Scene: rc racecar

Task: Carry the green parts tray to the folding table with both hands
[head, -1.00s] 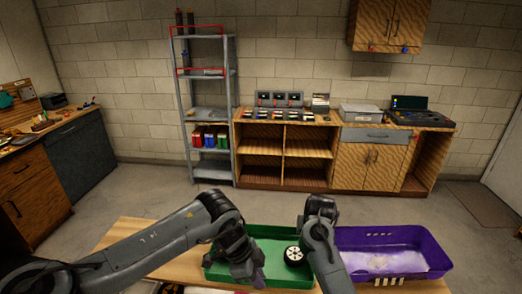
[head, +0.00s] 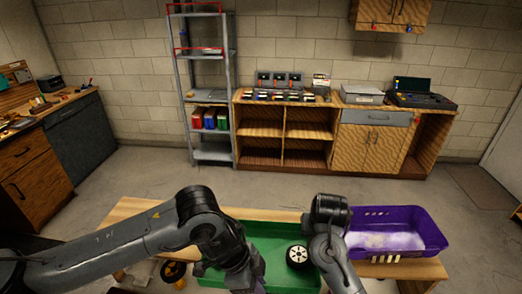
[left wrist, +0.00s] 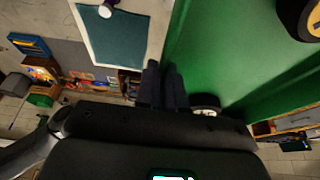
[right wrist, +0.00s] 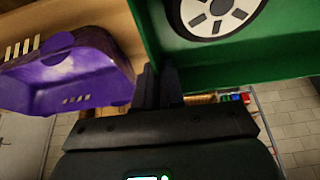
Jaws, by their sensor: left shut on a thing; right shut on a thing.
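The green parts tray (head: 272,238) is at the front of the head view, with a black wheel with a white hub (head: 297,256) inside. My left gripper (head: 245,283) is at the tray's left side. In the left wrist view its fingers (left wrist: 163,84) are shut on the green wall (left wrist: 190,50). My right gripper is at the tray's right side, largely hidden behind its own arm in the head view. In the right wrist view its fingers (right wrist: 157,86) are shut on the wall beside the purple bin (right wrist: 70,75). I cannot tell whether the tray's bottom is clear of the wooden table (head: 135,208).
The purple bin (head: 432,240) is close to the tray's right. A yellow-and-black object (head: 174,270) is at its left. Beyond lies open floor (head: 310,202), then a grey shelf rack (head: 210,158) and a wooden cabinet (head: 300,175) along the wall. A workbench (head: 70,140) stands at left.

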